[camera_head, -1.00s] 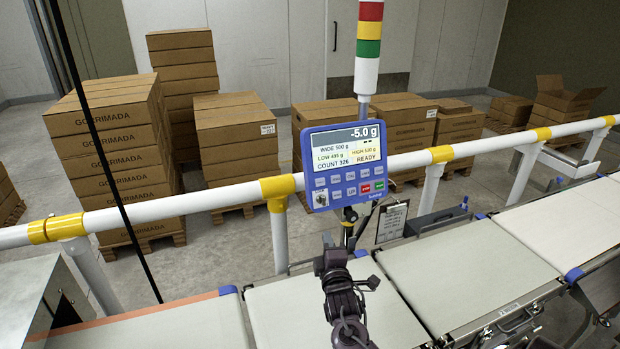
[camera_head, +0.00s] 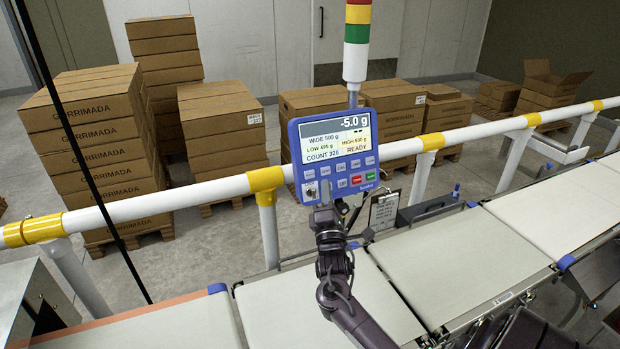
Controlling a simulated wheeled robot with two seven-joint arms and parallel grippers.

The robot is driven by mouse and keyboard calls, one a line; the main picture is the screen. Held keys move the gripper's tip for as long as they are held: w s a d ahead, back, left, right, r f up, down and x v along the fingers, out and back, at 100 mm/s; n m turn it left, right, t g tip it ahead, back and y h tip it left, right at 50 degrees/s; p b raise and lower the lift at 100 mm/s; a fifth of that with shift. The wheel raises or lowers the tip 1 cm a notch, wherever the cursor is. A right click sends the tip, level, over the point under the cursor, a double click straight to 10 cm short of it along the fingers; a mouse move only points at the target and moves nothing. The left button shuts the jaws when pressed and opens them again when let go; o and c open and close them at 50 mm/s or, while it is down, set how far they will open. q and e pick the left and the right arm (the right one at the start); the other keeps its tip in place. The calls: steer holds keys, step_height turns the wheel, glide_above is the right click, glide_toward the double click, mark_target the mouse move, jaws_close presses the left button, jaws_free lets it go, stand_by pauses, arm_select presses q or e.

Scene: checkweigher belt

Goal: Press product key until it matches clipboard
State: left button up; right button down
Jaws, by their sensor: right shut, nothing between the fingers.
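The blue control panel (camera_head: 335,150) stands on a post behind the belt. Its screen (camera_head: 336,139) reads -5.0 g, WIDE 500 g, LOW 495 g, HIGH 530 g, COUNT 326 and READY. Below it are rows of pale keys with a red and a green key. My left gripper is not in view.
A white rail (camera_head: 350,168) with yellow joints runs across behind the belts. Pale conveyor belts (camera_head: 455,262) lie in front. A light tower (camera_head: 356,45) rises above the panel. Stacked cartons (camera_head: 95,150) stand behind the rail.

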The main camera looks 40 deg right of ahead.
steer(key=b, duration=0.5)
glide_toward(312, 164)
step_height(312, 164, up, 2)
steer(key=d, duration=0.1)
steer(key=shift+w+d+b, duration=0.2)
steer(key=shift+w, duration=0.25)
steer(key=shift+w+d+b, duration=0.15)
steer(key=shift+w+d, duration=0.1)
steer(key=shift+w, duration=0.4)
steer(key=shift+d, duration=0.1)
stand_by(0.5)
steer(key=shift+w+d+f+b, duration=0.1)
steer(key=shift+w+b, duration=0.25)
steer(key=shift+w, duration=0.05)
